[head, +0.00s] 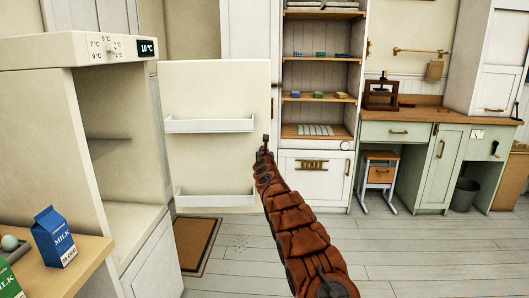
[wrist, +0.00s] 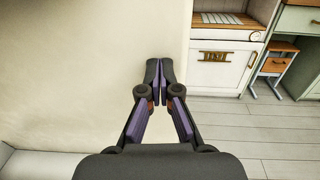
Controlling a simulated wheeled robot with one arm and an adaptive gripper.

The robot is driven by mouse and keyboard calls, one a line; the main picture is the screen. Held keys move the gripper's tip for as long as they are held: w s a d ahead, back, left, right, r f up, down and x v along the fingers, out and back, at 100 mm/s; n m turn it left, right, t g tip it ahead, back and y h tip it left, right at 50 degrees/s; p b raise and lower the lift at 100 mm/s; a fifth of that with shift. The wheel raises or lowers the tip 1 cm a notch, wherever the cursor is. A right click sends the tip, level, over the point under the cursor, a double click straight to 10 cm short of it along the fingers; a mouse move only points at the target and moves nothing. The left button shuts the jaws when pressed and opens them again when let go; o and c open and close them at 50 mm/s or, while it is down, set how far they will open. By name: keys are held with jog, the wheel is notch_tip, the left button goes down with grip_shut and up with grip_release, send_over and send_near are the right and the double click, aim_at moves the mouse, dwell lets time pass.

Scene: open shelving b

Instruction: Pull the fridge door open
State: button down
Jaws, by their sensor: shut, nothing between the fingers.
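The fridge (head: 40,51) stands at the left in the head view, with a temperature display on its top front. Its door (head: 215,92) is swung wide open, and the inner side with two white door shelves faces me. The fridge inside (head: 110,152) is visible and looks empty. My gripper (head: 266,139) is at the right edge of the door in the head view. In the wrist view my gripper (wrist: 160,62) is shut and empty, its fingertips over the door panel (wrist: 90,70) near its right edge. I cannot tell whether it touches the door. The door handle is not visible.
A milk carton (head: 54,237) stands on a wooden counter (head: 75,262) at the lower left. Open shelving (head: 319,132) stands behind, with a green desk (head: 440,121) and a stool (head: 380,173) to the right. A brown mat (head: 195,243) lies below the door.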

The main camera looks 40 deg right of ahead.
jog(key=shift+s+a+f+b, duration=0.1)
jog(key=shift+b, duration=0.3)
jog(key=b+v, duration=1.3)
jog(key=shift+s+a, duration=0.2)
jog(key=shift+s, duration=0.05)
dwell(1.0)
